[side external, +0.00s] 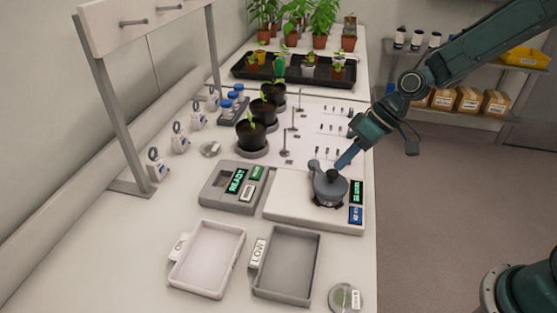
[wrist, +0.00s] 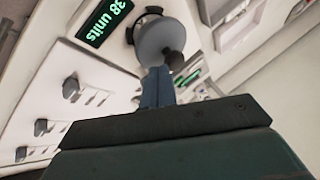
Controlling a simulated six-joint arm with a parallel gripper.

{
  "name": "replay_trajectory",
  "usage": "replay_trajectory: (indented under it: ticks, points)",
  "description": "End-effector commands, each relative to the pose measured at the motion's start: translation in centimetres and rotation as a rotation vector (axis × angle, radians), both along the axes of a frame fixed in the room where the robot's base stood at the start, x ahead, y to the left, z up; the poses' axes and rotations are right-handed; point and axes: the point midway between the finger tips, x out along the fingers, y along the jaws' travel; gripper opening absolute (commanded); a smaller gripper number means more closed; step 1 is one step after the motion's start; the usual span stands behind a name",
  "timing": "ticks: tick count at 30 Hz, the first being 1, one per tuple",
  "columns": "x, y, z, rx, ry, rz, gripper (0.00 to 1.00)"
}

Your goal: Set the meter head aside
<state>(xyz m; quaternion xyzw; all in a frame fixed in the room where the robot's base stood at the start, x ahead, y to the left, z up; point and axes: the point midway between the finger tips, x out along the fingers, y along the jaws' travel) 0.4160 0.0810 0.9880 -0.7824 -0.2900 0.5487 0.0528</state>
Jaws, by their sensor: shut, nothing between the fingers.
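The meter head (side external: 328,190) is a grey round body with a dark knob, resting on the white meter base (side external: 285,208). In the wrist view the meter head (wrist: 158,38) lies just beyond my fingertips. My gripper (side external: 346,160) comes down from the upper right, its blue fingers at the head's far side. In the wrist view my gripper (wrist: 157,75) is shut, with nothing held. Whether the fingertips touch the head I cannot tell. A lit green display (wrist: 105,20) reads "38 units" in the wrist view.
A grey unit (side external: 233,188) showing "READY" stands left of the base. An OK tray (side external: 240,262) and a LOW tray (side external: 318,268) lie in front, both empty. A round labelled dish (side external: 345,298) sits near the front edge. Potted seedlings (side external: 252,136) stand behind.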

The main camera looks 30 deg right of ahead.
Motion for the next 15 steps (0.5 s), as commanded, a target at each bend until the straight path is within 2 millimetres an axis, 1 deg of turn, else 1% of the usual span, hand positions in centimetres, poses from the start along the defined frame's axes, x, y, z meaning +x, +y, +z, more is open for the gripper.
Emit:
replay_trajectory:
  ticks: [15]
  points:
    - [-0.15,0.46,0.04,0.000,-0.001,-0.107,0.00]
